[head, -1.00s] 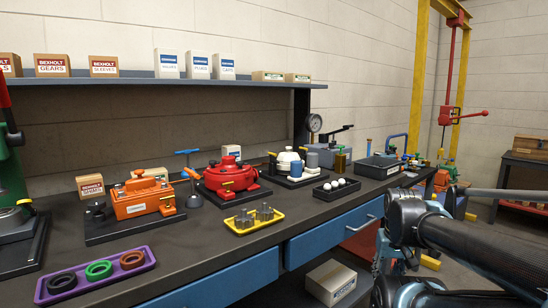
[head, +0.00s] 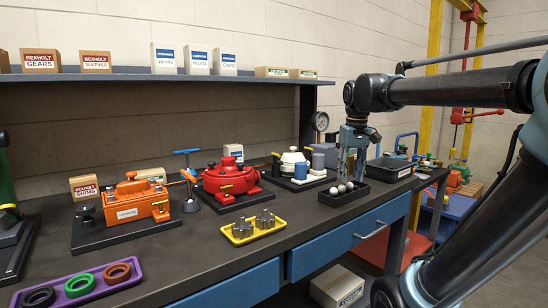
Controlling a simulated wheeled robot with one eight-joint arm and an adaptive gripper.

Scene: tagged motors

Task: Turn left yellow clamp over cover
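My gripper (head: 351,170) hangs pointing down above the black tray of white balls at the right of the bench in the head view. Its two fingers look apart, with nothing seen between them. An orange housing (head: 128,203) with a white label stands on a black plate at the left. A white-topped housing (head: 293,163) stands further right. The clamps are too small to tell how they are turned. My gripper is apart from all three housings.
A yellow tray (head: 235,241) with grey metal parts lies in front of the red housing. A purple tray (head: 128,279) of rings lies front left. A blue-handled tool (head: 188,170) stands between the orange and red housings. A shelf (head: 250,78) with boxes runs above.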

